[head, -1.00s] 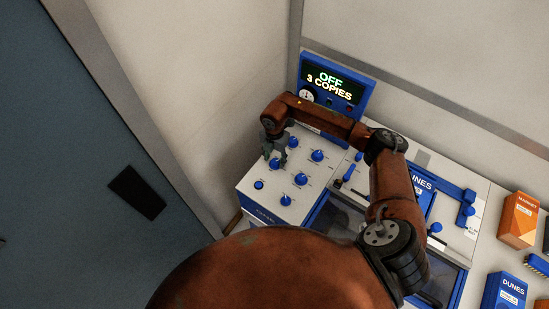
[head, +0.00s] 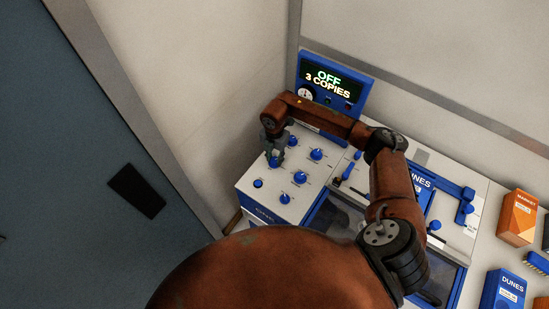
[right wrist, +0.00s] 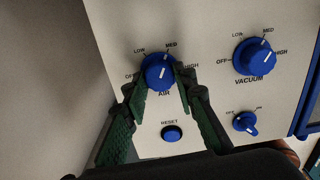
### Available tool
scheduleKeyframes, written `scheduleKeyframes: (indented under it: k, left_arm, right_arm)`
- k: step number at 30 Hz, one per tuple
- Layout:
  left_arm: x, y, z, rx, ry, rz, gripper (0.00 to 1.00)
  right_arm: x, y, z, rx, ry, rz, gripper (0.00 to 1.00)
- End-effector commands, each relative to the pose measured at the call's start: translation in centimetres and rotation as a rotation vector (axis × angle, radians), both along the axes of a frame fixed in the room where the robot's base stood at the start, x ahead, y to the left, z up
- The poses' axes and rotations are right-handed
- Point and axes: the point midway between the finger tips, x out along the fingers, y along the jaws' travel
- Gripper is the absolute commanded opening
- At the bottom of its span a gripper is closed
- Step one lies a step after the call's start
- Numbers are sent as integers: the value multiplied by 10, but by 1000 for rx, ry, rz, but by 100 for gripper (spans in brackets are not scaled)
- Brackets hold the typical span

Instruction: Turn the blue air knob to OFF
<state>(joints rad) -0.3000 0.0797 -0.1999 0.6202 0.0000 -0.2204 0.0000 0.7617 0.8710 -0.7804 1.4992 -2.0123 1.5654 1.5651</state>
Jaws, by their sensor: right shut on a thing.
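The blue AIR knob (right wrist: 158,73) is on the white panel, with OFF, LOW, MED and HIGH marked around it. Its white pointer line tilts up and slightly right, toward the MED side. My right gripper (right wrist: 162,92) is shut on this knob, one green finger on each side; the left finger partly covers the OFF label. In the head view the right gripper (head: 273,155) reaches down over the AIR knob (head: 273,163), which is partly hidden. My left gripper is not in view.
The VACUUM knob (right wrist: 255,57) is close on the right, the RESET button (right wrist: 172,133) just below, and a smaller knob (right wrist: 244,122) lower right. The display (head: 331,84) reads OFF, 3 COPIES. Boxes, including an orange one (head: 517,218), stand at the right.

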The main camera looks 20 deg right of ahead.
Motion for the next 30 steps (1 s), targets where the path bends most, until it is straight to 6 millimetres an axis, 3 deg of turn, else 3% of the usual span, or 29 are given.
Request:
scheduleKeyframes:
  k: [8, 30]
  left_arm:
    - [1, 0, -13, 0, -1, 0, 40]
    - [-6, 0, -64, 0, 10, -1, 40]
  right_arm:
    - [0, 0, -1, 1, -1, 144, 1]
    - [-1, -1, -1, 1, 1, 835, 1]
